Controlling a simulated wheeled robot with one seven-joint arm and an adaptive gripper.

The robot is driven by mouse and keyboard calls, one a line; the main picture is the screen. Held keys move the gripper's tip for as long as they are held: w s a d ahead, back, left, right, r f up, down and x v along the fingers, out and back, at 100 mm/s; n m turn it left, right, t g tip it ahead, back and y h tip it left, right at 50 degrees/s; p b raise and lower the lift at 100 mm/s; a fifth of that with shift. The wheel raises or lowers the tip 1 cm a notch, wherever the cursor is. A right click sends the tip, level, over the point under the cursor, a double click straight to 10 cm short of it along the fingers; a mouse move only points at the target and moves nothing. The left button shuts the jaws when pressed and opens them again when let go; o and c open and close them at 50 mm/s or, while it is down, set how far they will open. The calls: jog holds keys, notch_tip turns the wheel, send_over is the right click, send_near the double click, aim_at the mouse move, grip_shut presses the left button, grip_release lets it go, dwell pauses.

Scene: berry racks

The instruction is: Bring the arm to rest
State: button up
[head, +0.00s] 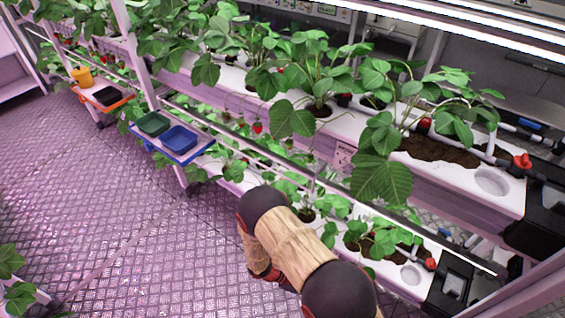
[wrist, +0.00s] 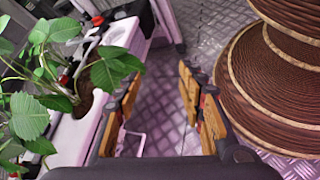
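My arm shows in the head view at the bottom middle, with dark joints and a wood-textured link, in front of the lower rack. My gripper is out of sight in the head view. In the wrist view my gripper (wrist: 160,110) has its two wood-coloured fingers spread wide apart.
The upper trough (head: 470,190) and lower trough run along the right. The floor (head: 110,220) at left is clear. Ribbed brown round shapes fill the wrist view's right.

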jog(key=s+a+r+m+y+p, duration=0.1)
jog(key=a+r+m+y, duration=0.3)
jog(key=r, duration=1.3)
jog(key=s+d+r+m+y+p, duration=0.15)
jog(key=r+y, duration=0.35)
jog(key=r, duration=1.1)
jog(key=s+d+r+m+t+y+p, duration=0.1)
jog(key=s+d+r+m+t, duration=0.1)
jog(key=r, duration=0.6)
jog(key=s+d+r+m+t+y+p, duration=0.1)
jog(key=s+d+r+m+t, duration=0.1)
jog(key=r, duration=0.7)
jog(key=s+d+r+m+t+y+p, duration=0.1)
jog(key=s+d+r+m+t, duration=0.1)
jog(key=r, duration=0.7)
jog(key=shift+s+d+r+t, duration=0.15)
jog(key=shift+s+r+t, duration=0.15)
jog(key=shift+t, duration=0.5)
jog(key=shift+s, duration=0.1)
